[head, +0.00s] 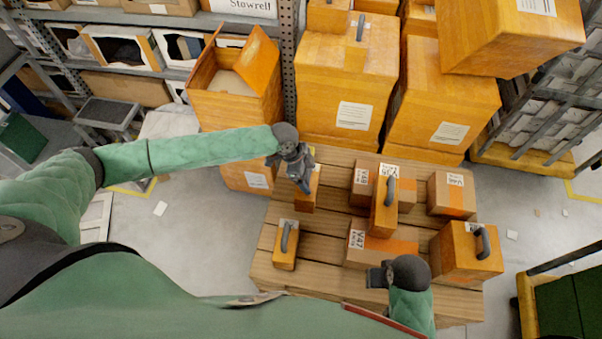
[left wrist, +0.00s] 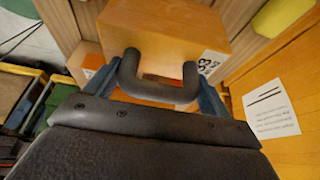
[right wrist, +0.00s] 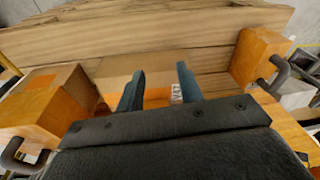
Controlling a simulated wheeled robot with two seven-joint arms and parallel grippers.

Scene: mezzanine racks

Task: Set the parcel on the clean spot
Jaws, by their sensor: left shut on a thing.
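The parcel is an orange box with a dark handle (head: 306,198), below my left gripper (head: 303,182) at the back left of the wooden pallet (head: 330,270). In the left wrist view the parcel (left wrist: 165,30) shows its dark handle between my fingers, with a white label at its right. My left gripper is shut on that handle. I cannot tell whether the parcel touches the pallet. My right gripper (head: 378,276) is open and empty over the front of the pallet; the right wrist view shows its fingers (right wrist: 160,88) apart. I cannot tell which place is the clean spot.
On the pallet are a small handled box (head: 284,258), a taped V47 carton (head: 375,250), a tall handled box (head: 383,215), a right handled box (head: 455,255) and a carton (head: 450,198). Large orange boxes (head: 350,85) stand behind. Bare planks show at left and front.

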